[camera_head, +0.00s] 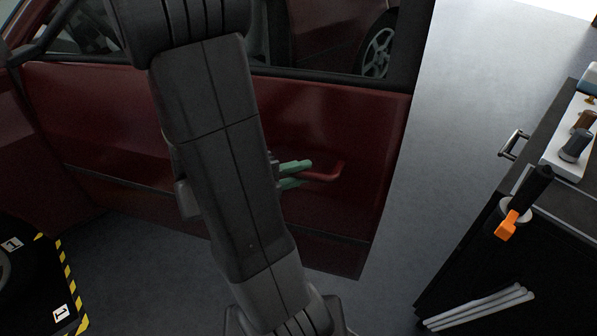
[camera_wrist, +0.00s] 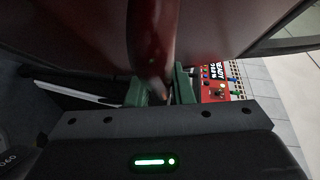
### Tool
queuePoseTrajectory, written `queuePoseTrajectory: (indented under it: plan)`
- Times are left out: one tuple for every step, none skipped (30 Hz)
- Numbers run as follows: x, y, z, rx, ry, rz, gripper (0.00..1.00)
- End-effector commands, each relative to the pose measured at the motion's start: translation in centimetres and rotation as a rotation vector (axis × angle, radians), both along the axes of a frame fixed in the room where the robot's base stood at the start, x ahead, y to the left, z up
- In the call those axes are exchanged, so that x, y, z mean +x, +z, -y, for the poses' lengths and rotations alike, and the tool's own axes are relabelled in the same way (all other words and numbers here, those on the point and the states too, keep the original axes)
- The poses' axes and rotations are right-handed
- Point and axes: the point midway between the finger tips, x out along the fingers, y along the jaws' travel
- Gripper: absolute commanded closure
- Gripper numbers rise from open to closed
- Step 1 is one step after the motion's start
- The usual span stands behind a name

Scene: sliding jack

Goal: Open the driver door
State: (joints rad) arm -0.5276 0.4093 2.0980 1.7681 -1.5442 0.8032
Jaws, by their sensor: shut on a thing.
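The driver door (camera_head: 330,115) is a dark red car door in the head view. Its right edge stands apart from the car, with grey floor beyond it, so it looks swung open at least partly. The red door handle (camera_head: 330,173) is on its outer face. My gripper (camera_head: 300,174) has green fingers that are shut on the handle. In the wrist view the handle (camera_wrist: 149,45) rises between the green fingers (camera_wrist: 160,88). My arm hides the middle of the door in the head view.
A dark tool cabinet (camera_head: 480,225) stands at the right, with bottles on top and an orange-and-black tool (camera_head: 513,218) at its side. Grey floor (camera_head: 455,90) lies between door and cabinet. A yellow-and-black striped platform edge (camera_head: 72,285) is at the lower left.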

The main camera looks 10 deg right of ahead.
Motion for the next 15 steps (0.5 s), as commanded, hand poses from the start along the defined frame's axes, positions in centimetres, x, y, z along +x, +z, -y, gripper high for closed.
queuePoseTrajectory:
  plan:
    - [0.05,-0.04,-0.03,0.001,0.001,0.001,1.00]
    - [0.05,-0.04,-0.03,0.001,0.001,0.001,1.00]
    - [0.05,-0.04,-0.03,0.001,0.001,0.001,0.71]
    - [0.05,-0.04,-0.03,0.001,0.001,0.001,0.66]
    - [0.05,-0.04,-0.03,0.001,0.001,0.001,0.60]
    - [0.05,-0.03,-0.02,0.001,0.001,0.001,0.58]
    - [0.04,-0.03,-0.02,0.001,0.001,0.001,0.58]
    - [0.04,-0.03,-0.02,0.001,0.001,0.001,0.58]
    - [0.04,-0.02,-0.02,0.001,0.001,0.001,0.58]
    - [0.04,-0.02,-0.02,0.001,0.001,0.001,0.58]
    - [0.04,-0.02,-0.02,0.001,0.001,0.001,0.58]
    - [0.03,-0.02,-0.02,0.001,0.001,0.001,0.58]
    - [0.04,-0.01,-0.03,0.001,0.001,0.001,0.58]
    - [0.03,0.00,-0.06,0.001,0.001,0.001,0.58]
    - [0.00,0.02,-0.14,0.001,0.001,0.001,0.58]
